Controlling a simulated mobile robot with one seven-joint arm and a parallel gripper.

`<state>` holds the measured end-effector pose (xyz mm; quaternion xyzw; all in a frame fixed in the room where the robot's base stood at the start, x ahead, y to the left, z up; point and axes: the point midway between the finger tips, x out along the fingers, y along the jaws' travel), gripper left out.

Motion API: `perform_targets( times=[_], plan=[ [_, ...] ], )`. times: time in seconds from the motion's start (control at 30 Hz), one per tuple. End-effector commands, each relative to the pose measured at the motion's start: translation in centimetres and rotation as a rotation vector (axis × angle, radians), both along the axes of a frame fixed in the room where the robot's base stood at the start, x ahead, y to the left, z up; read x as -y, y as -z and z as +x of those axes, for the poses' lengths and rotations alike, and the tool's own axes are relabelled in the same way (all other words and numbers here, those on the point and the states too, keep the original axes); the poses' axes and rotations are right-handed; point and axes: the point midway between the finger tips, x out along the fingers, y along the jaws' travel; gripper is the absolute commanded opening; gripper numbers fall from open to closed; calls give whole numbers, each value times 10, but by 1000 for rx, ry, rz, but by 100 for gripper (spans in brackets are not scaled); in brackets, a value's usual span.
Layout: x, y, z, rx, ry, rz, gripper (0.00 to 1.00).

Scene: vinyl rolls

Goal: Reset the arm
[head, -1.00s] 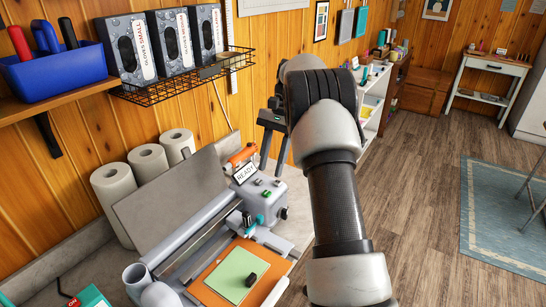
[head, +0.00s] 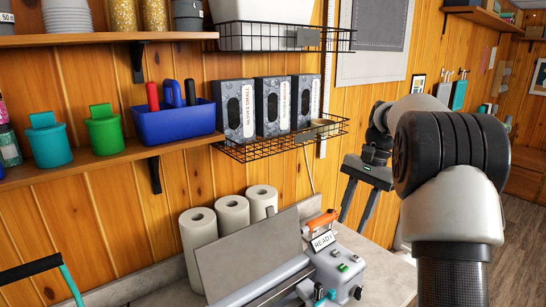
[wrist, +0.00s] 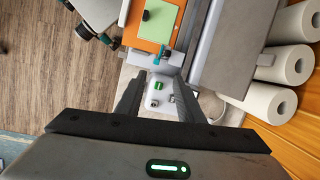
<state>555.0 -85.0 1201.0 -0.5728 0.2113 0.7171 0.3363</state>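My gripper (head: 353,222) hangs in the air with its two fingers pointing down, apart and with nothing between them. In the head view it is at the right of the vinyl machine, in front of the wood wall. In the wrist view the dark fingers of my gripper (wrist: 157,88) are spread above the machine's control box (wrist: 163,95). My arm is bent, with its large elbow at the right of the head view.
Paper towel rolls (head: 200,250) stand behind the machine. A wire basket (head: 285,140) with glove boxes (head: 272,105) and a shelf with a blue bin (head: 175,122) hang above the counter. The wrist view shows a green sheet (wrist: 158,20) on an orange mat (wrist: 140,36).

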Motion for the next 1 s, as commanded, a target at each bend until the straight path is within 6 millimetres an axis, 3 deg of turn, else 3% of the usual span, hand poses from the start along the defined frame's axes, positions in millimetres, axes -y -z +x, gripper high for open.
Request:
perform_targets(
  times=[0.03,0.2,0.4,0.57,0.7,0.83,1.0],
  plan=[
    [-11,-24,-16,50,-42,-18,34],
    [-36,-70,-71,200,-187,-82,34],
    [-62,-95,-148,372,-373,-170,34],
    [-75,-92,-210,503,-526,-250,34],
    [-82,-76,-251,596,-641,-316,34],
    [-85,-62,-274,650,-711,-357,34],
    [-85,-54,-283,674,-745,-378,34]
  ],
)
